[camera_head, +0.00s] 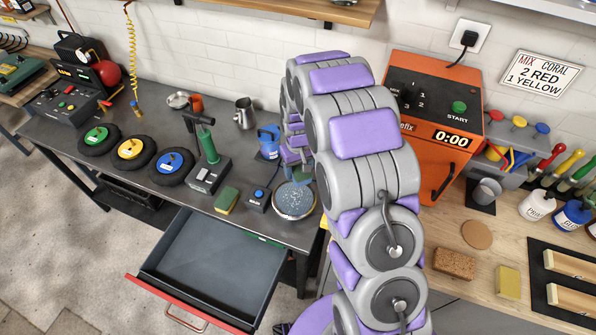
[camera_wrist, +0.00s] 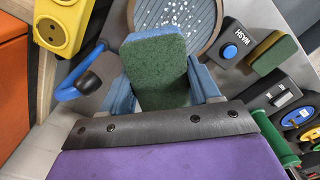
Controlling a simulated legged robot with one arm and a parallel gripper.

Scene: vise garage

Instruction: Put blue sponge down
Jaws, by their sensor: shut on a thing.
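The blue sponge (camera_wrist: 158,68) shows its dark green scouring face and a blue edge in the wrist view. My gripper (camera_wrist: 165,95) is shut on it, with a finger at either side. The sponge's far end reaches over the near edge of a round dish (camera_wrist: 197,18) with white specks. I cannot tell whether it touches the dish. In the head view my gripper (camera_head: 298,165) is just above the round dish (camera_head: 294,202), and the sponge is small and mostly hidden there.
A WASH button box (camera_head: 258,198) and a yellow-green sponge (camera_head: 227,201) stand left of the dish. An open, empty drawer (camera_head: 205,262) sticks out in front. An orange machine (camera_head: 437,160) stands at right.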

